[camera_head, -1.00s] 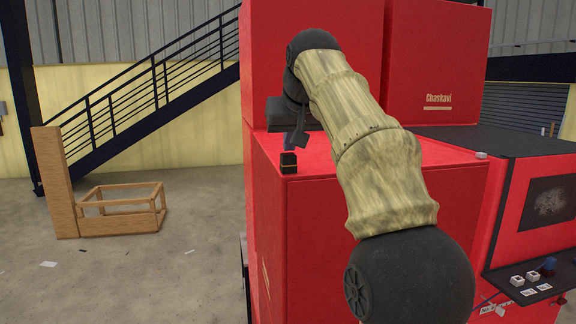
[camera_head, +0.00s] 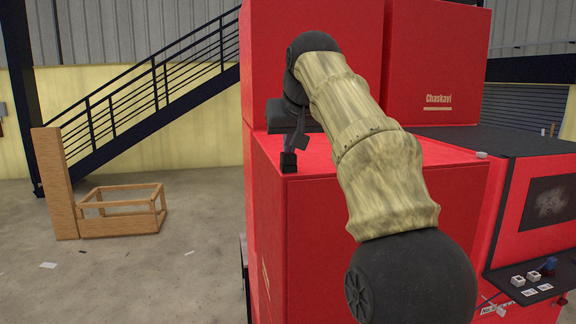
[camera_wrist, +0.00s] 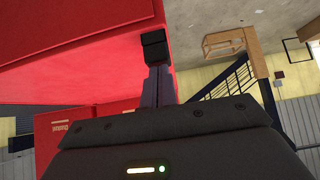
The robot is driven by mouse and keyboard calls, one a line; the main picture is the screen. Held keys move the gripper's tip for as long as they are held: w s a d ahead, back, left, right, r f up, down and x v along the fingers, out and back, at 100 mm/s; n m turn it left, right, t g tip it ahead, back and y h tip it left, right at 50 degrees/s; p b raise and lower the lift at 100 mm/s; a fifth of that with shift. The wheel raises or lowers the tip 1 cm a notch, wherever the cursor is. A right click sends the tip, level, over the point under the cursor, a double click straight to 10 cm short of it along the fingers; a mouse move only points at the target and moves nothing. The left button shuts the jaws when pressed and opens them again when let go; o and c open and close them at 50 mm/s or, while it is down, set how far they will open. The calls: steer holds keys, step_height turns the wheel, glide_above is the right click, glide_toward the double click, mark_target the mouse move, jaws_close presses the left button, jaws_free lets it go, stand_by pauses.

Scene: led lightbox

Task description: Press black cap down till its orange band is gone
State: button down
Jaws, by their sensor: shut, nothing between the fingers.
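The black cap (camera_head: 288,166) is a small dark block on the top front-left corner of the red cabinet (camera_head: 325,230). My gripper (camera_head: 289,152) points down with its fingers together and empty. Its tips meet the top of the cap in the head view and appear to touch it. In the wrist view the cap (camera_wrist: 154,46) shows at the end of the shut fingers (camera_wrist: 158,78), by the red edge. I see no orange band on the cap in either current view, though the cap is small and dark.
Taller red boxes (camera_head: 437,60) stand behind the cabinet top. A small white piece (camera_head: 481,155) lies near its right end. A dark shelf with white blocks (camera_head: 525,278) is at the lower right. A wooden frame (camera_head: 120,210) stands on the floor at left.

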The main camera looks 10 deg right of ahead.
steer(key=shift+f, duration=0.15)
steer(key=shift+w+r+p, duration=0.1)
steer(key=shift+r+p, duration=0.3)
steer(key=shift+r, duration=1.15)
